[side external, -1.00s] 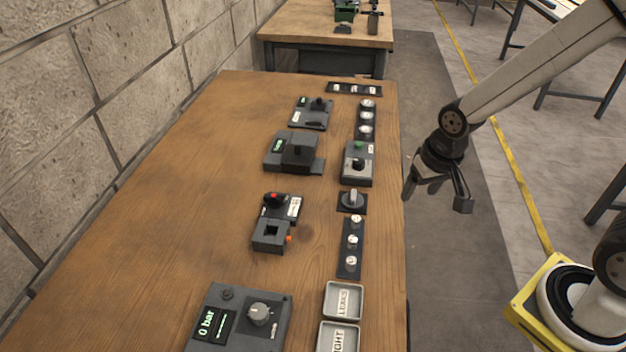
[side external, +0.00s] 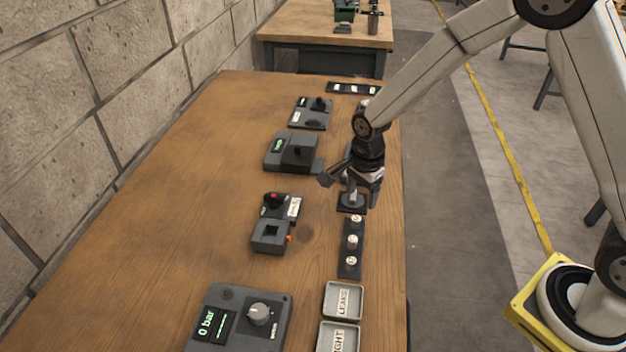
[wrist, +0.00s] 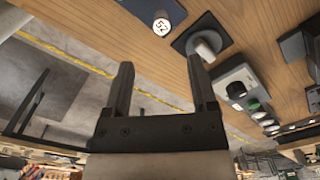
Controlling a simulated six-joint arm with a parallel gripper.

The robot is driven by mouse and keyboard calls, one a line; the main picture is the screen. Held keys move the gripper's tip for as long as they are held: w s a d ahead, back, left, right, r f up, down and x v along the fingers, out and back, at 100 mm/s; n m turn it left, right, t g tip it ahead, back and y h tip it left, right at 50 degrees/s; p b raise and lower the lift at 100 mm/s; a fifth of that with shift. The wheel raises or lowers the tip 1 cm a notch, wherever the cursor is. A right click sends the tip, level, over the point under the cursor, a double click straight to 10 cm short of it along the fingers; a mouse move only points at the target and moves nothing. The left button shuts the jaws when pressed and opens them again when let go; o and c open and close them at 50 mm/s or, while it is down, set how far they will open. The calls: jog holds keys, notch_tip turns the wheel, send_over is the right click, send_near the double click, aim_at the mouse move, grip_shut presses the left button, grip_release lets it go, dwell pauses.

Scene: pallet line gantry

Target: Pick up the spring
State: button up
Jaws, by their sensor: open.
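I see no clear coil in these views, so I cannot tell for sure which part is the spring. A pale grey rounded piece (wrist: 207,45) stands on a square black pad (wrist: 185,38) in the wrist view. The pad also shows in the side view (side external: 352,210), where my gripper partly covers the piece. My gripper (side external: 350,190) is open and tilted, just over or beside this pad. In the wrist view its fingers (wrist: 160,62) are spread with nothing between them, and the piece lies beyond the right fingertip.
A black strip (side external: 350,263) holds white-topped parts in front of the pad. Two grey trays (side external: 343,301) stand nearer. Dark fixtures (side external: 271,236) and a gauge box (side external: 237,318) stand to the left. The table's left side is clear.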

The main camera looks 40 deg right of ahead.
aim_at(356, 218)
jog(key=shift+w+a+f+m, duration=0.15)
jog(key=shift+f+m, duration=0.1)
jog(key=shift+m, duration=0.05)
jog(key=shift+f, duration=1.25)
jog(key=shift+f, duration=2.6)
grip_shut()
